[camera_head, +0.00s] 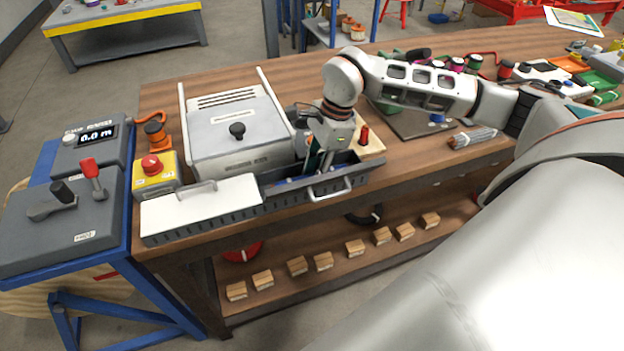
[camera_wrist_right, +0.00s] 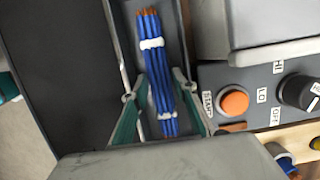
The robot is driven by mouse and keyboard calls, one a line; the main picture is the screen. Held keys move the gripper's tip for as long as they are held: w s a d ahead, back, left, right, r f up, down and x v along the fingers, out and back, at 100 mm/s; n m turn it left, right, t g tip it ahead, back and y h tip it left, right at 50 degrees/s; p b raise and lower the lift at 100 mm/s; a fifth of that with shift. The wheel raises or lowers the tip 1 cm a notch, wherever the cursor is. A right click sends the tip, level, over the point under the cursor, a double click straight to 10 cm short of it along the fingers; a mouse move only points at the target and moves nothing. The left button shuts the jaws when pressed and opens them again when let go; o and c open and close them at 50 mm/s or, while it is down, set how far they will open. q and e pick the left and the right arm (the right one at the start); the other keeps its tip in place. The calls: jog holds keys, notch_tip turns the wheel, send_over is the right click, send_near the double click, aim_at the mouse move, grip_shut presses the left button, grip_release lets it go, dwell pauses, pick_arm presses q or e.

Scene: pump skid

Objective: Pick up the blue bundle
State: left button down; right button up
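The blue bundle (camera_wrist_right: 151,62) is a set of blue rods or wires with copper-coloured ends and white ties. My right gripper (camera_head: 316,164) points down into the drawer. In the right wrist view its green fingers (camera_wrist_right: 161,76) stand on both sides of the bundle, with the tips close against it and no clear gap. My left gripper is not in view.
A grey machine (camera_head: 236,130) with a black knob stands left of the gripper. A white-topped box (camera_head: 200,207) and a yellow emergency-stop box (camera_head: 154,172) are further left. A grey-white bundle (camera_head: 472,137) lies on the bench at right. The panel with an orange button (camera_wrist_right: 234,103) is close beside the fingers.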

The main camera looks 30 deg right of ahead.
jog(key=c, duration=0.6)
jog(key=shift+r, duration=0.1)
